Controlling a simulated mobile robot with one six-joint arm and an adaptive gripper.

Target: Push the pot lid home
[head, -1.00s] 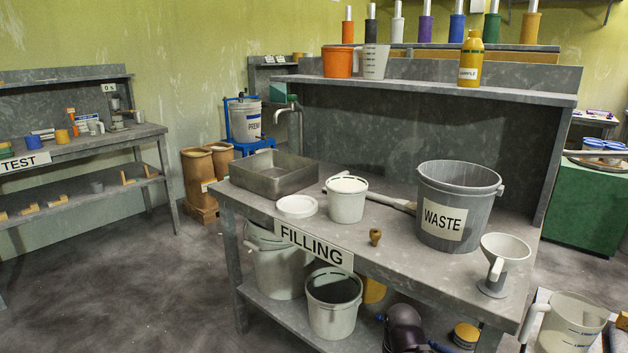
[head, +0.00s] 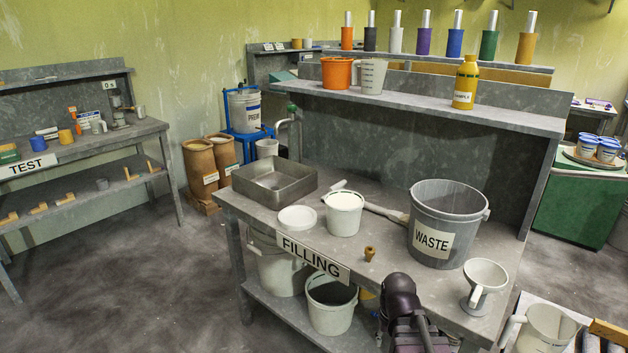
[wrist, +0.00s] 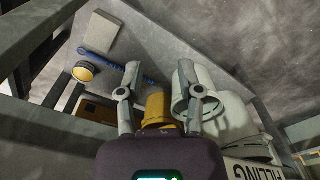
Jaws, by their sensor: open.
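A small white pot (head: 344,216) stands upright on the filling bench in the head view. Its top shows a white round surface; I cannot tell whether that is a lid or its contents. A flat white round lid (head: 297,218) lies on the bench just left of the pot. My gripper (wrist: 158,82) is open and empty in the wrist view, with both fingers spread. It points at the lower part of the bench, away from the pot and lid. In the head view my purple arm rises in front of the bench's front edge; the fingertips are hidden there.
A pale paddle lies behind the pot. Pails, including a white one (head: 331,305), fill the lower shelf.

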